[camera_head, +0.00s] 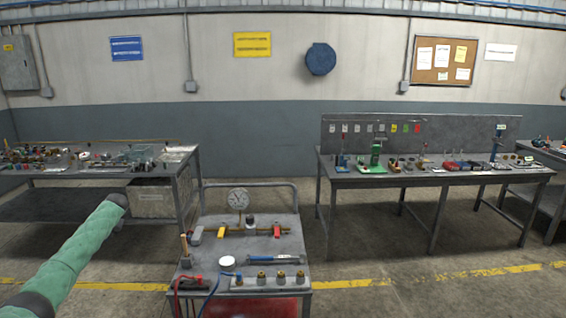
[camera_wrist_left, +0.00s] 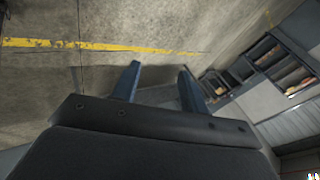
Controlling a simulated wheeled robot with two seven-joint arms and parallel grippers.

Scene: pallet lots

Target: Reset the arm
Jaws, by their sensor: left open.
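My left arm (camera_head: 75,253), in a green sleeve, comes in from the lower left of the head view and reaches forward, left of the grey cart (camera_head: 215,292). Its gripper cannot be made out in the head view. In the left wrist view my left gripper (camera_wrist_left: 158,82) shows two dark fingers standing apart with nothing between them. Behind them are bare concrete floor and a yellow line. My right arm and gripper are in neither view.
The cart carries a pressure gauge (camera_head: 238,201), a blue-handled tool (camera_head: 274,259) and several small fittings. A cluttered bench (camera_head: 187,170) stands at the left, near my arm. Another bench (camera_head: 430,180) stands at the right. Open floor lies at the lower right.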

